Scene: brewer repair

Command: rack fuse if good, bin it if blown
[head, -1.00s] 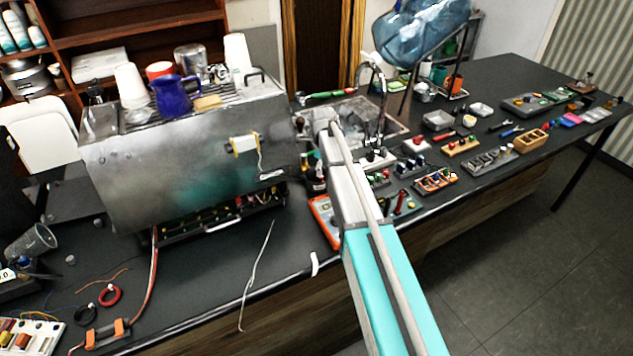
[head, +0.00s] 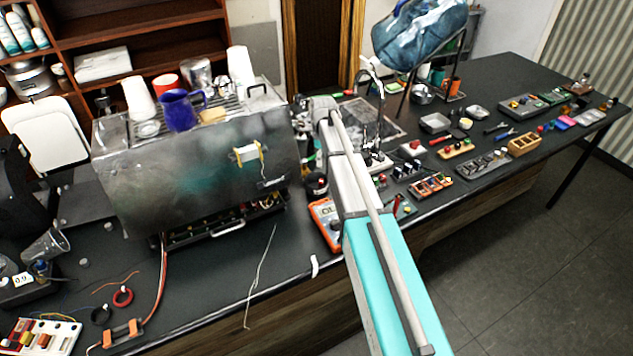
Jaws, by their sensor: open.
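My gripper (head: 316,186) is a small dark shape beside my arm, just above the orange multimeter (head: 325,222). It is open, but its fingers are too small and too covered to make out. I see nothing held in it. I cannot pick out a fuse in the head view, nor tell its condition. Small racks and trays stand on the right of the bench, among them an orange-edged rack (head: 431,187) and a grey tray (head: 484,165). I cannot tell which is the fuse rack or the bin.
The steel brewer (head: 200,170) stands left of my arm, with its lower bay of wiring showing. Cups and a blue jug (head: 181,110) stand on top. A blue water bottle (head: 420,35) is at the back. The front bench (head: 215,285) is mostly clear, with a loose wire.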

